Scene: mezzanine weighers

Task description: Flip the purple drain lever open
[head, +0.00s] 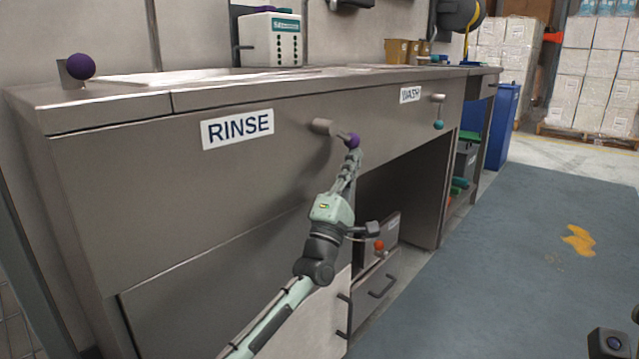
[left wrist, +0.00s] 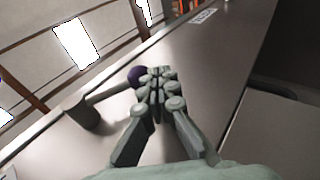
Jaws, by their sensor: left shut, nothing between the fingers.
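The purple drain lever sits on the steel sink front, right of the RINSE label (head: 238,129). It has a grey round hub (head: 322,126) and a short rod ending in a purple knob (head: 352,140). The rod points right and slightly down in the head view. My left gripper (head: 353,156) is shut and empty, its fingertips just below the knob. In the left wrist view the knob (left wrist: 136,76) is immediately left of the shut fingertips (left wrist: 158,82), partly hidden by them; I cannot tell whether they touch. My right gripper is not in view.
A second purple knob (head: 81,66) stands on the counter's left end. Below the counter are an open bay and a box with an orange knob (head: 379,245). The blue-grey floor (head: 500,260) at right is clear.

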